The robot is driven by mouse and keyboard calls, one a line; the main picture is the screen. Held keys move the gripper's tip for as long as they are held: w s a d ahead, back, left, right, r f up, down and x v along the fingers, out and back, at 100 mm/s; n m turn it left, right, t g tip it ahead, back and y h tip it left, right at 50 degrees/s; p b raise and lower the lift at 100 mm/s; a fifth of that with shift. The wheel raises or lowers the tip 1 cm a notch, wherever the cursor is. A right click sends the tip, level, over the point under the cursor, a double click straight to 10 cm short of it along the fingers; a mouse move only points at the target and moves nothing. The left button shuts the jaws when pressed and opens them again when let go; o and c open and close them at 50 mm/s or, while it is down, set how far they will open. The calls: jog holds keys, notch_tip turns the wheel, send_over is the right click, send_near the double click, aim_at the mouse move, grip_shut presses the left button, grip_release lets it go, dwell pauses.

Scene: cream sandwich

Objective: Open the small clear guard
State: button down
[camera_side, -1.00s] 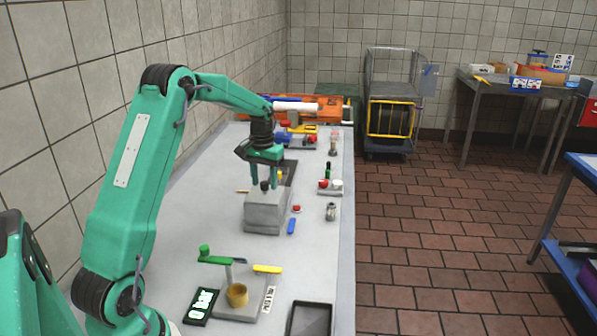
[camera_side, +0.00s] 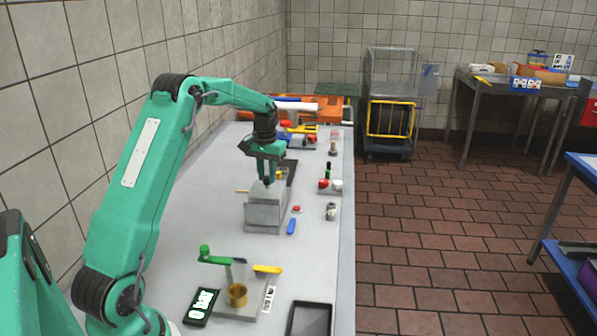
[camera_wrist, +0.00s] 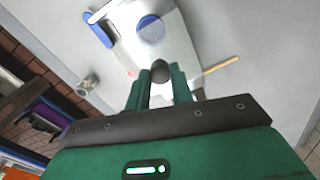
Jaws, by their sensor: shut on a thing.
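The grey box (camera_side: 262,215) stands in the middle of the bench. A pale, see-through panel (camera_side: 270,192), which looks like the clear guard, slants up at its top. My gripper (camera_side: 267,180) is over the box and touches the top of this panel. In the wrist view, my gripper (camera_wrist: 160,75) is shut on a dark round knob (camera_wrist: 160,70). Beyond the knob is a bright plate (camera_wrist: 172,43) with a blue disc (camera_wrist: 150,30). My fingers partly hide the knob and the panel's edge.
A blue bar (camera_side: 291,227), a red button (camera_side: 297,209) and a metal cylinder (camera_side: 331,211) lie right of the box.

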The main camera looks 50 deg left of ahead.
jog(key=w+a, duration=0.5)
dwell(0.5)
jog(key=shift+r, duration=0.15)
jog(key=c, duration=1.2)
grip_release()
jog(key=shift+s, duration=0.1)
notch_tip(320, 180, up, 8)
jog(key=shift+d, duration=0.1)
